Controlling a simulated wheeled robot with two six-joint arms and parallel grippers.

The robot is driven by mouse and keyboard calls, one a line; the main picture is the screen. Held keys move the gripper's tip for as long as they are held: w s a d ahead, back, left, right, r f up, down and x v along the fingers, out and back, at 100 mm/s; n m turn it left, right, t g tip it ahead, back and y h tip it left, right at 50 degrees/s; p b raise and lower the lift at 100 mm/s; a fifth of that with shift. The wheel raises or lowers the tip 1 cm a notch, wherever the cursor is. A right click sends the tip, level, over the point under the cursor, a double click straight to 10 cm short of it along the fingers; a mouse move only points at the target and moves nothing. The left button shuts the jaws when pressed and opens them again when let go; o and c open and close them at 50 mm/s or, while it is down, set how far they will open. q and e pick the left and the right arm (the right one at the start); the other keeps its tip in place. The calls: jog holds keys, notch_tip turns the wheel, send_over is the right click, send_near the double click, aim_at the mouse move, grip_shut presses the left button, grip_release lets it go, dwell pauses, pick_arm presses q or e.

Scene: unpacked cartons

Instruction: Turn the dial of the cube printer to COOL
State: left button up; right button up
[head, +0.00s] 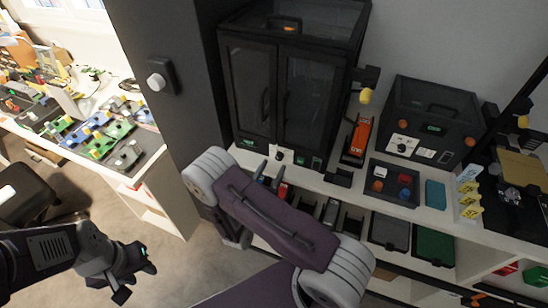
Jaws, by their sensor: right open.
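A black cabinet (291,95) with two glass doors and a black box-shaped machine (433,112) both stand on the bench; I cannot tell for sure which is the cube printer. The cabinet has a small white knob (279,156) on a panel below its doors. The box has a white panel (403,146) with a dial too small to read. My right gripper (269,172) is open, its two dark fingertips just below the cabinet's knob, with no clear contact. My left gripper (136,282) is open and empty, low over the floor at left.
A white knob (156,82) sits on the dark pillar. A tray with coloured buttons (392,184), an orange tool (358,139) and yellow tags (469,195) are on the bench at right. A cluttered table (75,125) stands at left. Floor between is clear.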

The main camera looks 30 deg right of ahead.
aim_at(278, 158)
jog(key=x, duration=0.5)
jog(key=shift+s+p, duration=0.1)
jog(key=shift+p, duration=0.2)
grip_shut()
jog(key=n, duration=0.4)
jog(key=shift+n, duration=0.3)
jog(key=shift+a+n+p, duration=0.1)
jog(key=shift+n+p, duration=0.35)
jog(key=shift+n, duration=1.85)
